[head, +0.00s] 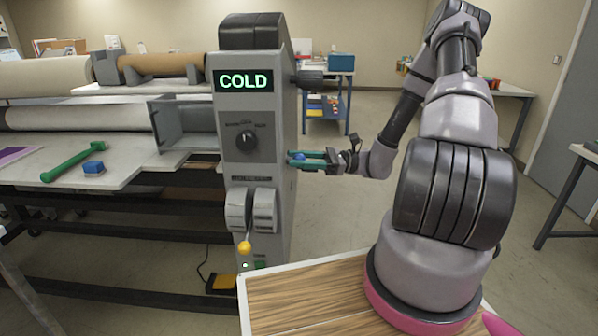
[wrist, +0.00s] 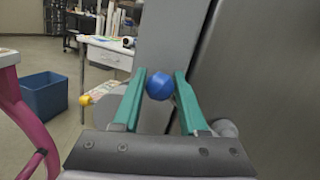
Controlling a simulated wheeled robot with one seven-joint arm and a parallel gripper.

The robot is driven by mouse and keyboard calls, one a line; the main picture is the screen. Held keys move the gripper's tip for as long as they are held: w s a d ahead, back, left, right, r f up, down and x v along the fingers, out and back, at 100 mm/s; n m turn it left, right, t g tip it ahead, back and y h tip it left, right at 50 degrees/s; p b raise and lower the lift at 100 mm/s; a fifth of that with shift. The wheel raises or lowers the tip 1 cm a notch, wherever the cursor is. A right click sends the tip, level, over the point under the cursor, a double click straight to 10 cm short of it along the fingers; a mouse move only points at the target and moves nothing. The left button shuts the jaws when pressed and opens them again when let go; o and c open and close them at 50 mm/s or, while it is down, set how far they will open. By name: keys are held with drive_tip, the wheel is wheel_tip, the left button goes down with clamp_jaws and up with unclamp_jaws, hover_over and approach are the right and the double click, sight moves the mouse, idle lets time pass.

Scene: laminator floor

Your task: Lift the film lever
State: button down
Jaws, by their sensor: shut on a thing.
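The laminator's grey control column (head: 262,170) stands in the middle of the head view with a lit COLD display (head: 245,80). My gripper (head: 296,158) reaches in from the right to the column's side. Its teal fingers are closed on a blue ball knob (head: 301,155), which also shows between the fingertips in the wrist view (wrist: 160,86). The knob's stem is hidden. A lever with a yellow ball (head: 245,247) hangs low on the column's front, apart from my gripper; a yellow ball also shows in the wrist view (wrist: 85,101). I cannot read which lever is for film.
A black dial (head: 247,141) sits above the two grey rockers (head: 252,210) on the front. A green tool (head: 75,162) and a blue block (head: 93,168) lie on the left table. A dark cylinder (head: 313,79) juts from the column above my gripper. Floor behind is open.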

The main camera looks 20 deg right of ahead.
drive_tip(key=m, duration=0.1)
drive_tip(key=w+r+m, duration=0.1)
drive_tip(key=r, duration=0.1)
drive_tip(key=shift+w+d+m+t, duration=0.25)
drive_tip(key=shift+m+t, duration=0.05)
drive_tip(key=shift+m, duration=0.1)
drive_tip(key=shift+w+d+r+m+t, duration=0.25)
drive_tip(key=shift+w+r+m+t, duration=0.45)
drive_tip(key=shift+m, duration=0.4)
drive_tip(key=shift+r, duration=0.1)
drive_tip(key=shift+c, duration=2.3)
unclamp_jaws()
drive_tip(key=shift+g+y, duration=0.3)
drive_tip(key=v, duration=1)
drive_tip(key=shift+d, duration=0.35)
drive_tip(key=shift+s, duration=0.1)
